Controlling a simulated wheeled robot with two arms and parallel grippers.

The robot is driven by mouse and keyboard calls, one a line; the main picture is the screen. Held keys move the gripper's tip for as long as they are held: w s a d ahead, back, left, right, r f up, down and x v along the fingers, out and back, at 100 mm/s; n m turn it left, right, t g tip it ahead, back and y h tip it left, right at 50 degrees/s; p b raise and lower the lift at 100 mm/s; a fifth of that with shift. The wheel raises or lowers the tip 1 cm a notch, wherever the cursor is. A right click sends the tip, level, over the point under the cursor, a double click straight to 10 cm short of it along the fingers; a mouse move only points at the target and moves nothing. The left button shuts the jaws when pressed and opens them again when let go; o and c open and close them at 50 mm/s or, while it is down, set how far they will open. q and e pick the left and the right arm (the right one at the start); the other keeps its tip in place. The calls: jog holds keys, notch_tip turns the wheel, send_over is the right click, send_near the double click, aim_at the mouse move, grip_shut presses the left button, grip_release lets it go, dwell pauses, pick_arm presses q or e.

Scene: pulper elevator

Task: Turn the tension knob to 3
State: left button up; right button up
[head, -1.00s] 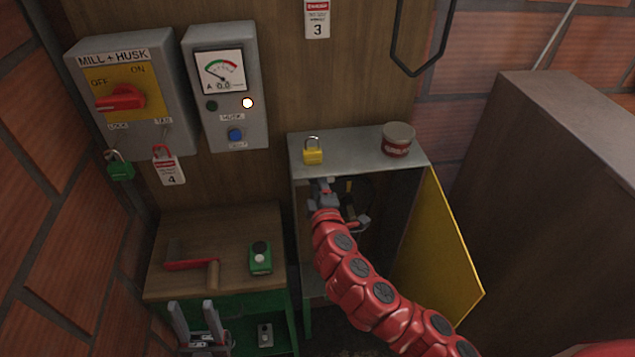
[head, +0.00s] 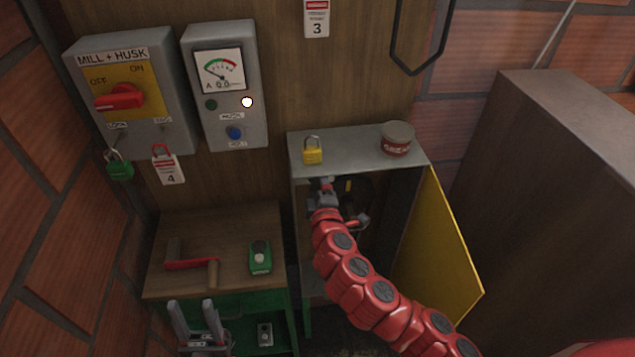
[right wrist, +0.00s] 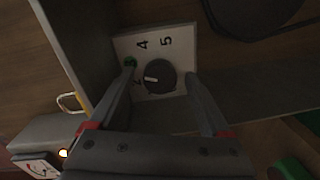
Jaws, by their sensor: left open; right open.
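The tension knob (right wrist: 160,76) is a dark round knob on a white dial plate (right wrist: 182,42) in the right wrist view. Figures 4 and 5 show above it, and a partly covered figure to its left looks like 2. The knob's white mark points left, toward the partly covered figure. My right gripper (right wrist: 160,73) is open, its fingers on either side of the knob; contact cannot be told. In the head view it reaches into the grey cabinet (head: 357,150), and the knob is hidden. My left gripper (head: 197,308) is open and empty at lower left.
The cabinet's yellow door (head: 440,250) stands open on the right. A yellow padlock (head: 312,153) and a tin (head: 397,139) stand on its top. A wooden bench (head: 220,225) at left holds a red-handled tool (head: 190,264) and a green device (head: 260,257).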

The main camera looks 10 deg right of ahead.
jog(key=s+r+p, duration=0.1)
jog(key=s+p, duration=0.5)
jog(key=s, duration=1.1)
jog(key=shift+s+d, duration=0.2)
jog(key=shift+d, duration=0.1)
